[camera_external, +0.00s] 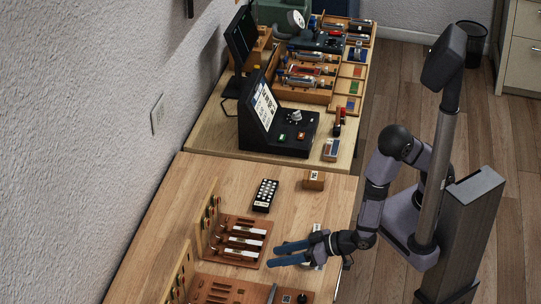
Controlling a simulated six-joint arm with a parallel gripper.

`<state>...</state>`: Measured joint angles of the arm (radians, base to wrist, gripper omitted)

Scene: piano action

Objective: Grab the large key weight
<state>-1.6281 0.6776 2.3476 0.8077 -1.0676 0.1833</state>
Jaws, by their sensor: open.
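My gripper (271,256) has two blue fingers. They are spread apart and empty, pointing left over the near wooden bench, beside the right edge of a wooden tool tray (262,222). I cannot make out for certain which thing is the large key weight. Small dark pieces (286,298) show in a brown tray at the bottom edge, below my gripper in the picture. That tray is cut off by the frame.
A black case with white dots (265,195) and a small wooden block (313,180) stand farther back. A black console (275,125) is on the far bench.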

